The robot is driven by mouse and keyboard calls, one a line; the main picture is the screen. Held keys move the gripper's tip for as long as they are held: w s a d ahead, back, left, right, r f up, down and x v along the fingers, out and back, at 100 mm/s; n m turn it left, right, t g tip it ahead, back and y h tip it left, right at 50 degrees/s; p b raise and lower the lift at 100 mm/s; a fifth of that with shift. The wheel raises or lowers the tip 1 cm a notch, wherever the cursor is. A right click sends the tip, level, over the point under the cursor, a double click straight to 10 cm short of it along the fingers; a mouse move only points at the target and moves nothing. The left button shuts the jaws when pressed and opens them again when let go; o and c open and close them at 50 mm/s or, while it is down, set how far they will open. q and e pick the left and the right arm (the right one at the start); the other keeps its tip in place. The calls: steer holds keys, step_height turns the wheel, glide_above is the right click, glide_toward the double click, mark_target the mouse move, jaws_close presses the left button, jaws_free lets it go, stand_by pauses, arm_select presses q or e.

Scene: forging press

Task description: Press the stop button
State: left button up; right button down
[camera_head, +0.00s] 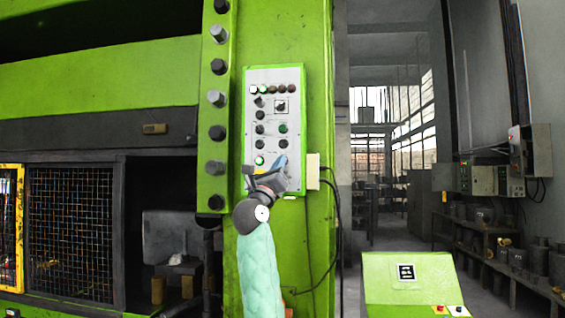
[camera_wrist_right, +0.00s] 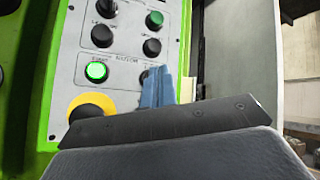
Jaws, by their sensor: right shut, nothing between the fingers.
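The grey control panel (camera_head: 290,84) is on the green press column. In the right wrist view the lit green START button (camera_wrist_right: 96,71) shows. To its right a dark round button (camera_wrist_right: 145,77), in the place where a stop button could be, is mostly hidden behind my fingers; its label is not readable. Below START is a yellow ring (camera_wrist_right: 92,106), partly covered by my gripper body. My right gripper (camera_head: 281,162) is shut and empty, its blue fingertips (camera_wrist_right: 158,86) in front of the dark button. I cannot tell whether they touch. My left gripper is not in view.
More knobs and buttons, including a green one (camera_wrist_right: 154,19), sit above on the panel. A column of large bolts (camera_head: 216,98) stands left of the panel. A pale box (camera_head: 313,171) with cables is at its right edge. A green console (camera_head: 410,285) stands lower right.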

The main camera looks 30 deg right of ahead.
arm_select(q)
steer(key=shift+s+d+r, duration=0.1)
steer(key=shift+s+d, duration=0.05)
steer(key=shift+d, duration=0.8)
arm_select(e)
steer(key=shift+w+d, duration=0.3)
steer(key=shift+w, duration=0.05)
stand_by(1.4)
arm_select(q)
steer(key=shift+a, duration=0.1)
